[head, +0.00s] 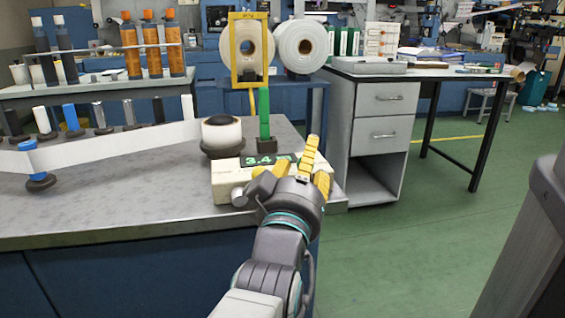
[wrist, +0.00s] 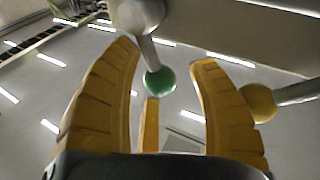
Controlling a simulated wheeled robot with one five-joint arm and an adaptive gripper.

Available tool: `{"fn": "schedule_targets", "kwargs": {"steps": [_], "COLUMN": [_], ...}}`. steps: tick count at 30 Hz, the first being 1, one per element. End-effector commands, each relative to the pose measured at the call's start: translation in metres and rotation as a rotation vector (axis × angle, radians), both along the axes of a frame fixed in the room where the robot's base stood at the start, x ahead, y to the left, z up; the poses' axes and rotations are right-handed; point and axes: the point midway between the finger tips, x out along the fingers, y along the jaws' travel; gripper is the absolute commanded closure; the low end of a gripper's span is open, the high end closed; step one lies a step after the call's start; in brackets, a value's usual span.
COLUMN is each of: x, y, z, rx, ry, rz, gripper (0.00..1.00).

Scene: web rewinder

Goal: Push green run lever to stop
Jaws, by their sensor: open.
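The green run lever shows in the wrist view as a green ball knob (wrist: 160,81) on a grey stem. The knob appears between the yellow fingers of my gripper (wrist: 166,58), which is open; I cannot tell whether they touch it. In the head view my gripper (head: 308,163) is at the right front of the white rewinder box (head: 226,186), and it hides the lever. The box carries a dark display with green digits (head: 260,160), partly covered by my gripper.
A yellow ball knob (wrist: 258,102) on a grey stem is beside the right finger in the wrist view. A white roll (head: 221,132) and a green post (head: 264,115) with a yellow frame (head: 235,50) stand behind the box. Green floor (head: 420,250) is clear at right.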

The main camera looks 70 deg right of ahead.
Motion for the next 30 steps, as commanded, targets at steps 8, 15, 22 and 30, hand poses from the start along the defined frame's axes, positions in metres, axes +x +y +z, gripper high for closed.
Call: {"fn": "schedule_targets", "kwargs": {"steps": [8,15,22,30], "x": [0.0,0.0,0.0,0.0], "y": [0.0,0.0,0.0,0.0], "z": [0.008,0.041,0.073,0.094], "rx": [0.0,-0.003,-0.002,0.0], "ry": [0.0,-0.001,0.0,0.0], "rz": [-0.001,0.0,0.001,0.001], "gripper": [0.47,0.47,0.47,0.47]}}
